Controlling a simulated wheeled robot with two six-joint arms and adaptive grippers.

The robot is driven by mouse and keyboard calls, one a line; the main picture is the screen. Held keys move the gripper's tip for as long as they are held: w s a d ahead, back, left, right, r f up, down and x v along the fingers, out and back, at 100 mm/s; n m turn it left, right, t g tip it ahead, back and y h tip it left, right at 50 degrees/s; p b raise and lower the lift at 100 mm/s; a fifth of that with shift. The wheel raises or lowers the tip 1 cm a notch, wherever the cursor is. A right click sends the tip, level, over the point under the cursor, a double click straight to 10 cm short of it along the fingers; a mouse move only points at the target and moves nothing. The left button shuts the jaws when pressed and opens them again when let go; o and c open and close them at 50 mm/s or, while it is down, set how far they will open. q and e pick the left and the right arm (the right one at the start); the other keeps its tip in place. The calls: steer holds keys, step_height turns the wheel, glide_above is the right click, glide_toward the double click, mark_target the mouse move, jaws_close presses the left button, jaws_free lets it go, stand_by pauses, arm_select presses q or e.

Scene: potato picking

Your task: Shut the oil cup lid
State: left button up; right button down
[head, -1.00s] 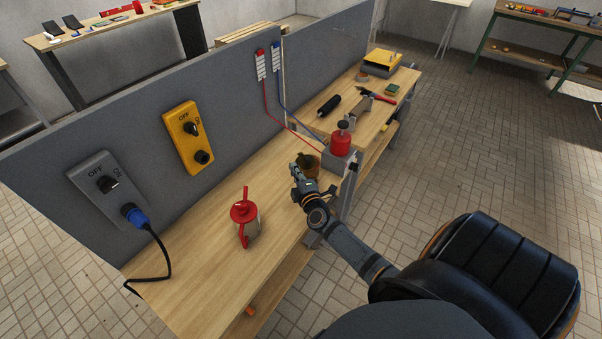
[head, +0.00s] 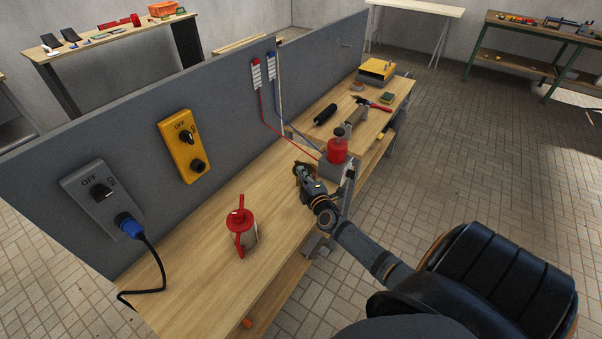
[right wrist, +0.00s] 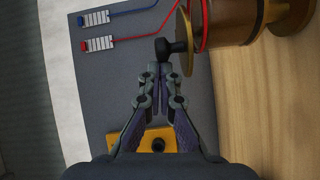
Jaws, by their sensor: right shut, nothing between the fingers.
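I cannot tell how fully the lid is seated. My right gripper (head: 304,174) is shut and empty; in the wrist view its fingertips (right wrist: 160,69) are at the knob, touching or nearly so.
A red-lidded pot (head: 241,232) stands nearer on the bench. A grey panel (head: 225,115) with switch boxes and wires runs behind. The bench between pot and cup is clear.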

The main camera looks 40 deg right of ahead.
steer(key=shift+s, duration=0.1)
steer(key=shift+s+d+r+p, duration=0.1)
steer(key=shift+s+d+p, duration=0.05)
steer(key=shift+d+p, duration=0.4)
steer(key=shift+s+d+r+p, duration=0.1)
steer(key=shift+s+d+p, duration=0.05)
steer(key=shift+d+p, duration=0.3)
steer(key=shift+s+d+f+p, duration=0.1)
steer(key=shift+d+p, duration=0.7)
steer(key=shift+d, duration=0.3)
